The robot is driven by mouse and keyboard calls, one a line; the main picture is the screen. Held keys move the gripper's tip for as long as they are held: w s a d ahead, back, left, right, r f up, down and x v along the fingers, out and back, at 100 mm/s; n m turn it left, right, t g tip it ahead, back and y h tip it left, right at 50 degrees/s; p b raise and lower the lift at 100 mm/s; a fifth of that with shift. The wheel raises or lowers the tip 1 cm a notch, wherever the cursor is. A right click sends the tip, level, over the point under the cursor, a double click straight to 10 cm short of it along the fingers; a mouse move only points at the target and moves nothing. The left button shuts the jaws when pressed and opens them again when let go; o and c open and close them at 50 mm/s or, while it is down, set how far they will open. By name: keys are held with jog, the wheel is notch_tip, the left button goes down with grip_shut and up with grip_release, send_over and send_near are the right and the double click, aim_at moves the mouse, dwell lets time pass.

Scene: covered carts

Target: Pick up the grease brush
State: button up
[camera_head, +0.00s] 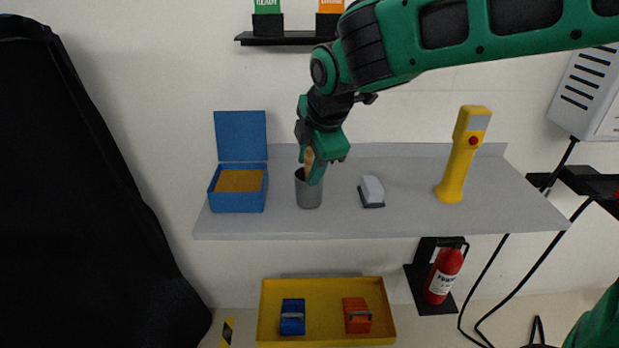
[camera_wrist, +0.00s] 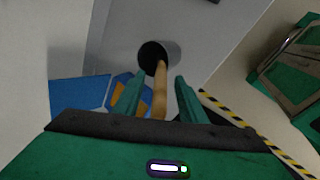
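The grease brush appears to be the piece with a light wooden handle (camera_head: 308,160) standing in a grey metal cup (camera_head: 309,195) on the shelf. In the wrist view the handle (camera_wrist: 160,92) rises out of the cup's dark mouth (camera_wrist: 156,56); the brush's lower end is hidden inside. My gripper (camera_head: 313,176) is over the cup, pointing down. In the wrist view its two fingers (camera_wrist: 160,80) stand on either side of the handle with a gap on each side. It is open and holds nothing.
On the grey shelf (camera_head: 410,215), an open blue box (camera_head: 237,201) is left of the cup. A grey-white block (camera_head: 372,189) and a yellow upright device (camera_head: 461,160) are to the right. Below are a yellow tray (camera_head: 325,287) and a fire extinguisher (camera_head: 443,276).

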jog(key=shift+w+f, duration=0.2)
jog(key=shift+f, duration=0.35)
grip_shut()
jog(key=shift+r, duration=0.1)
